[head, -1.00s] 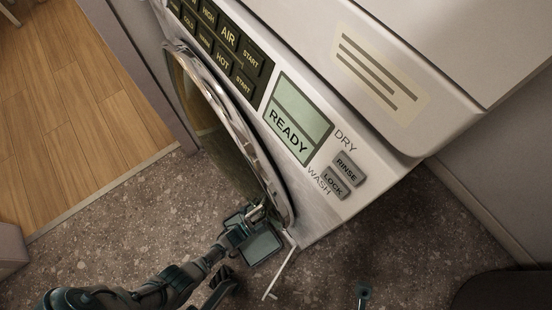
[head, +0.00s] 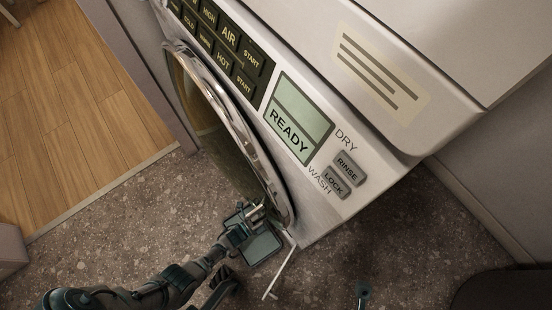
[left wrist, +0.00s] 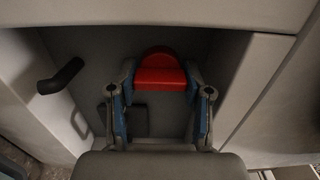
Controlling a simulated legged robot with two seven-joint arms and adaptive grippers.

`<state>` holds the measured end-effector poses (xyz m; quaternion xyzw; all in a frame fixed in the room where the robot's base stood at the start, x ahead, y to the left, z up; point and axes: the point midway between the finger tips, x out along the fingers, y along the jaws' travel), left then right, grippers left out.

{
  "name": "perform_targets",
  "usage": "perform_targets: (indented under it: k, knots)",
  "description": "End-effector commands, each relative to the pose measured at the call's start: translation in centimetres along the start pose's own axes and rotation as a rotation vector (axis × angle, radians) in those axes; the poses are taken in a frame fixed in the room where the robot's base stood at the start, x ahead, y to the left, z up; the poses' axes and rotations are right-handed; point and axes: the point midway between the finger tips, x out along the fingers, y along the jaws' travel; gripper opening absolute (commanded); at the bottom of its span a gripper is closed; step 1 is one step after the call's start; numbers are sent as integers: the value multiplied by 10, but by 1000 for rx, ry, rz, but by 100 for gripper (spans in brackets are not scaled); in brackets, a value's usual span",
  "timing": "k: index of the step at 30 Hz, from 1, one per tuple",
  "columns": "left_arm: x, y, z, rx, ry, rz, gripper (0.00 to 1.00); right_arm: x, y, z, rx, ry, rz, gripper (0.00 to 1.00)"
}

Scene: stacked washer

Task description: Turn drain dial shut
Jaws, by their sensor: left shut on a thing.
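The red drain dial (left wrist: 160,74) sits in a grey recess at the bottom of the washer and shows in the left wrist view. My left gripper (left wrist: 161,88) has a finger on each side of the dial and is shut on it. In the head view my left gripper (head: 254,216) is low against the washer (head: 325,215), beside the lower end of the round door; the dial is hidden there.
A black hose stub (left wrist: 62,76) sticks out at the left of the recess. A thin white open flap (head: 281,273) stands out near the washer's lower corner. The round glass door (head: 215,125) is just above my left gripper. Speckled floor (head: 120,215) lies clear at left.

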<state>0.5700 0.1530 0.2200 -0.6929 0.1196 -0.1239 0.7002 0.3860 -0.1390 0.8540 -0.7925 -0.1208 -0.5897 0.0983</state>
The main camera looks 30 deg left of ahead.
Motion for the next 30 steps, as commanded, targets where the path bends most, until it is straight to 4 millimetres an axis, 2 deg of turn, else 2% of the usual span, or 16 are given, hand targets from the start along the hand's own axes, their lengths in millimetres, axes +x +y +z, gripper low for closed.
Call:
perform_targets:
  k: [1,11,12,26,30]
  knots:
    - [-2,6,-7,1,9,13,15,-1,0,1,0,-2,0,40]
    - [-3,6,-7,2,10,16,14,-1,0,1,0,-2,0,40]
    - [-3,7,-8,2,11,16,59,-1,0,1,0,-2,0,40]
    - [-2,2,-2,3,4,6,60,-1,0,0,0,-1,-2,40]
    - [-8,2,-2,3,3,5,60,0,-1,-3,-1,2,-5,40]
